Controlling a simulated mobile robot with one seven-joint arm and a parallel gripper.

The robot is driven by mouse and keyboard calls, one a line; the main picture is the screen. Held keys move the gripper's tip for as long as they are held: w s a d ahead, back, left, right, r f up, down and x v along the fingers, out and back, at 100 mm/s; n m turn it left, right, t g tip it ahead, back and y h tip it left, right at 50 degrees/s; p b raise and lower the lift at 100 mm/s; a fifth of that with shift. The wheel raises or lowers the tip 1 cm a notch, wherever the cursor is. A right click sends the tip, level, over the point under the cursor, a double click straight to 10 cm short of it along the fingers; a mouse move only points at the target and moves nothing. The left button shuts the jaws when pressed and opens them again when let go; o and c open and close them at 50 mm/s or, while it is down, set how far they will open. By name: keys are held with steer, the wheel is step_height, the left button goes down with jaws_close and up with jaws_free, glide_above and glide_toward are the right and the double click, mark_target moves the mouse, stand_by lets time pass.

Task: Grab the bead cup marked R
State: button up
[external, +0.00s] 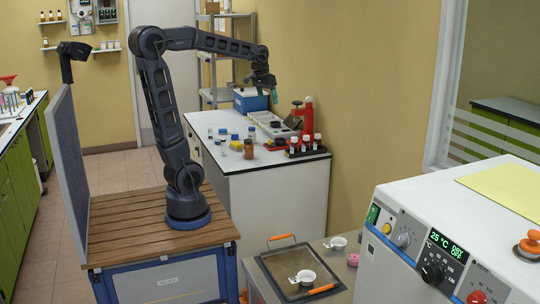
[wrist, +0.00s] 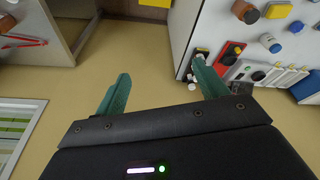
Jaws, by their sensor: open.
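Two small white cups show in the external view. One cup (external: 306,277) stands on a dark tray (external: 273,264) with orange handles. The other cup (external: 338,243) stands on the grey counter behind it, to the right. Each has a small pale tag beside it, too small to read, so I cannot tell which is marked R. My gripper (external: 268,94) is raised above the far white bench, well away from both cups. In the wrist view my gripper (wrist: 160,70) has its green fingers apart with nothing between them. I make out neither cup there.
The white bench (external: 262,178) holds several bottles, a red rack (external: 306,123) and a blue box (external: 250,100). A white machine (external: 440,240) with knobs stands at the right of the cups. A grey panel (external: 75,175) rises left of my base.

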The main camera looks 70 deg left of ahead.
steer(key=w+a+f+n+g, duration=0.1)
steer(key=w+a, duration=0.4)
steer(key=a, duration=0.4)
steer(key=w+a+f+n, duration=0.1)
steer(key=w+a+n, duration=0.1)
steer(key=w+a, duration=0.5)
steer(key=n+g, duration=0.2)
steer(key=n, duration=0.4)
glide_above(235, 136)
steer(key=a, duration=0.3)
step_height(235, 136, down, 27)
steer(key=shift+h, duration=0.4)
steer(key=f, duration=1)
steer(key=shift+w+d+f, duration=0.1)
steer(key=shift+w+d, duration=0.15)
steer(key=shift+w, duration=0.05)
steer(key=c, duration=1.1)
